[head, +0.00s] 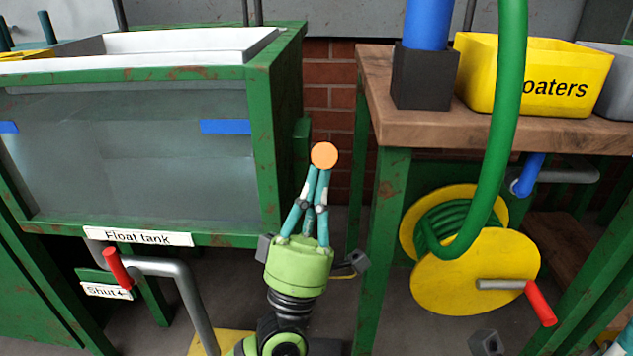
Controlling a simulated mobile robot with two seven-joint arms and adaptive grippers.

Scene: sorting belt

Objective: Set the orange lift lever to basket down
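The orange lift lever shows only as a round orange knob (324,156) beside the tank's right post. Its shaft is hidden. My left gripper (318,170) reaches up from below, its teal fingers drawn together with their tips right at the underside of the knob. They seem to touch it, but I see no finger wrapped around it. No basket and no label for the lever's positions can be made out. At the lower right edge a small white and teal piece (624,343) may be part of my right gripper; too little shows to tell its state.
Right is a wooden bench (480,128) with a yellow bin (545,75). A yellow hose reel (470,285) and green hose (510,90) are close by.

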